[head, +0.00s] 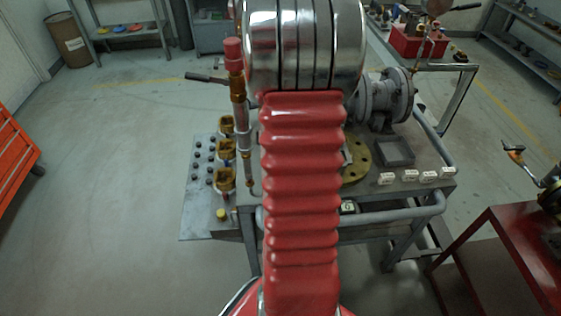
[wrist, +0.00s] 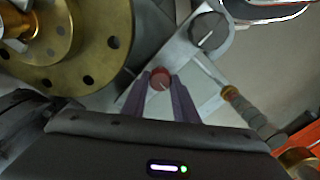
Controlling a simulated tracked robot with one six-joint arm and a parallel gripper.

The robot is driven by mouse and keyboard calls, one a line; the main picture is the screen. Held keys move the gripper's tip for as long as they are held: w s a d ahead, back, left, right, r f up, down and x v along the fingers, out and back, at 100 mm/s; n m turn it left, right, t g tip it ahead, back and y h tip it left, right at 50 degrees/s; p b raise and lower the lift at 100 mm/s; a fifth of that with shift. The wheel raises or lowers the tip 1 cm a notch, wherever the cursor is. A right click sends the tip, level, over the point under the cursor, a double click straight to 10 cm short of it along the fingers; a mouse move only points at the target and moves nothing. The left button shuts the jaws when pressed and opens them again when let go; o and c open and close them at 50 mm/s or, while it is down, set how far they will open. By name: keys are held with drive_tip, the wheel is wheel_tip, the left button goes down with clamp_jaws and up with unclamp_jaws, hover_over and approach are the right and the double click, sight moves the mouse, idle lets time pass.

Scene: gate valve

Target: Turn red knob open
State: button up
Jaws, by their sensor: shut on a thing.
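The red knob (wrist: 160,79) shows in the wrist view, small and round with a pale line on its face. It sits between the two tips of my gripper (wrist: 159,84), whose dark fingers touch it from both sides. My gripper is shut on it. In the head view my own red and chrome arm hides the gripper and the knob.
In the wrist view a grey knob (wrist: 208,31) with a white line lies beyond the red knob. A brass flange (wrist: 115,42) is at left, and a rod with coloured bands (wrist: 246,107) at right. In the head view a workbench (head: 435,183) carries a grey valve body (head: 388,95).

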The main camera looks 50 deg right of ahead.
drive_tip(key=shift+w+n, duration=0.1)
drive_tip(key=shift+n, duration=1)
drive_tip(key=shift+r, duration=0.1)
drive_tip(key=o, duration=1.1)
drive_tip(key=shift+c, duration=0.2)
wheel_tip(320, 180, up, 14)
drive_tip(key=shift+f, duration=0.2)
